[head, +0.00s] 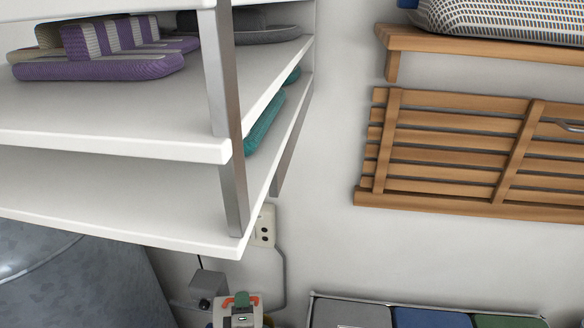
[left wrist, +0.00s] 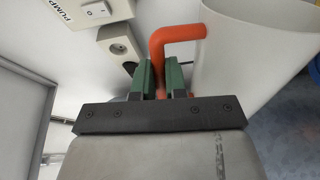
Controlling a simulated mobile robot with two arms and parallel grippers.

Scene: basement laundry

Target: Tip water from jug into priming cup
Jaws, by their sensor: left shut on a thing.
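In the left wrist view my left gripper (left wrist: 160,78) has its green fingers shut on the orange handle (left wrist: 180,34) of a white jug (left wrist: 248,55). The jug fills the upper right of that view. I cannot see the priming cup. My right gripper is in neither view.
White shelves (head: 120,140) with folded textiles overhang at left. A slatted wooden rack (head: 450,152) hangs on the wall. Grey, blue and green bins (head: 430,318) stand at bottom right.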

